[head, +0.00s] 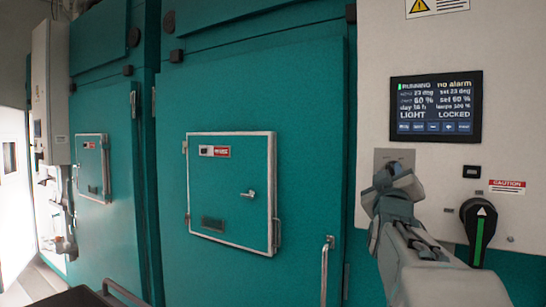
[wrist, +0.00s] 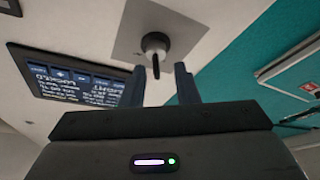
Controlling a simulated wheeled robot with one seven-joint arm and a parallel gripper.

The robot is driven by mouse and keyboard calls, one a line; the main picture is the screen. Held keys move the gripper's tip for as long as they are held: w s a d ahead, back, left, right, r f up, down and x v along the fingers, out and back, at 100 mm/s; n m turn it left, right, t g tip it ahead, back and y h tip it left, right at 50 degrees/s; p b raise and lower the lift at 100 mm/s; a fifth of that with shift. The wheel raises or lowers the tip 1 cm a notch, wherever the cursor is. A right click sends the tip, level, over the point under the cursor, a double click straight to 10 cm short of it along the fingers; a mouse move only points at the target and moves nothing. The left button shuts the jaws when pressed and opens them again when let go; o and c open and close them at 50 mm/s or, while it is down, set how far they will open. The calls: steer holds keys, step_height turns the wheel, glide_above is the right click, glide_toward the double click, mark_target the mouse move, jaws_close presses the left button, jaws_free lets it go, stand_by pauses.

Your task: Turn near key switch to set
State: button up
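The near key switch is a dark round knob (wrist: 155,43) with a thin black key sticking out, set on a square grey metal plate (wrist: 185,25) in the wrist view. In the head view the plate (head: 382,155) shows behind my gripper (head: 393,174), which hides the switch. In the wrist view my gripper (wrist: 160,70) is open, its two dark fingers pointing at the plate. The key's end lies between the fingertips in the picture, with gaps on both sides and nothing gripped. The display (head: 436,107) reads RUNNING, no alarm, LIGHT and LOCKED.
A black rotary handle (head: 478,222) with a green stripe sits right of my arm, below a caution label (head: 507,186). A small black socket (head: 472,172) is above it. The teal chamber door (head: 310,110) with a small hatch (head: 231,185) stands to the left.

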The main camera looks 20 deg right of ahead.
mark_target(390, 170)
steer(key=shift+w+d+r+p, duration=0.55)
steer(key=shift+w+r, duration=0.05)
steer(key=shift+w, duration=0.1)
steer(key=shift+w+d+f, duration=0.15)
steer(key=shift+w+d, duration=0.25)
steer(key=shift+s+a, duration=0.1)
steer(key=shift+s, duration=0.1)
jaws_close()
